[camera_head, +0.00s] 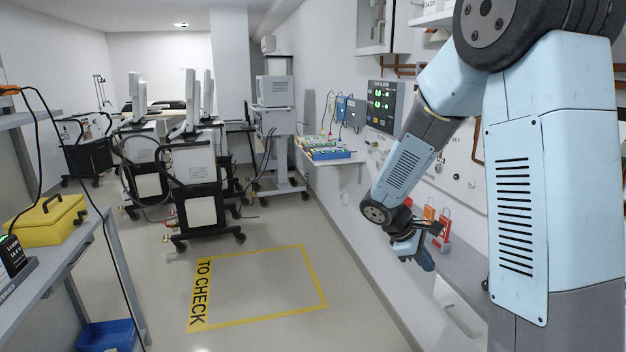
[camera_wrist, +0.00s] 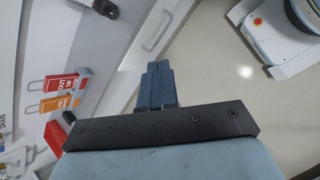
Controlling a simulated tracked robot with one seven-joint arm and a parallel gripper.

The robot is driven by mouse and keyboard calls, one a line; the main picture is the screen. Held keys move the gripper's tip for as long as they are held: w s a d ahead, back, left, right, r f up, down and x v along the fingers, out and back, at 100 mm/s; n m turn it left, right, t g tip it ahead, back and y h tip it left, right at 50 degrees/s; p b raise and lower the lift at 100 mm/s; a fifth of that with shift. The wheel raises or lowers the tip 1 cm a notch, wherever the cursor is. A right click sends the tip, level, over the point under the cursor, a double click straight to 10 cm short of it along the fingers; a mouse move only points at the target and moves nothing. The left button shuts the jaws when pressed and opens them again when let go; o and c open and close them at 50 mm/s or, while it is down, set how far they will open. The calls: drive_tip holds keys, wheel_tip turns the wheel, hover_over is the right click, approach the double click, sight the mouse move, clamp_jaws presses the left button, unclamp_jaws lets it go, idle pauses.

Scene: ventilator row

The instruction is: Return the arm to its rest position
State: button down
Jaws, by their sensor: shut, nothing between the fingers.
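My arm reaches down and to the left from the right side of the head view, bent at the elbow. My gripper (camera_head: 427,262) hangs in front of the right wall, close to the grey ledge. In the wrist view its dark blue fingers (camera_wrist: 157,85) lie together with nothing between them. Two lockout padlocks, one orange and one red (camera_head: 445,222), are just behind and to the right of the gripper. The orange padlock (camera_wrist: 52,103) and the red padlock (camera_wrist: 57,82) also show at the left of the wrist view, apart from the fingers.
A gas alarm panel (camera_head: 384,106) and a shelf with a blue tray (camera_head: 331,155) are along the right wall. Ventilators on carts (camera_head: 195,165) stand at the back left. A yellow-taped floor area (camera_head: 265,288) is empty. A yellow case (camera_head: 48,220) sits on the left bench.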

drive_tip(key=s+a+r+m+t+y, duration=0.2)
drive_tip(key=s+r+m, duration=0.3)
drive_tip(key=s+r, duration=0.5)
drive_tip(key=s+a+r+m+t+y, duration=0.2)
drive_tip(key=s+r+m+y, duration=0.3)
drive_tip(key=s+r, duration=0.5)
drive_tip(key=shift+s+a+m+t, duration=0.15)
drive_tip(key=shift+s+m+t, duration=0.6)
drive_tip(key=shift+s, duration=0.25)
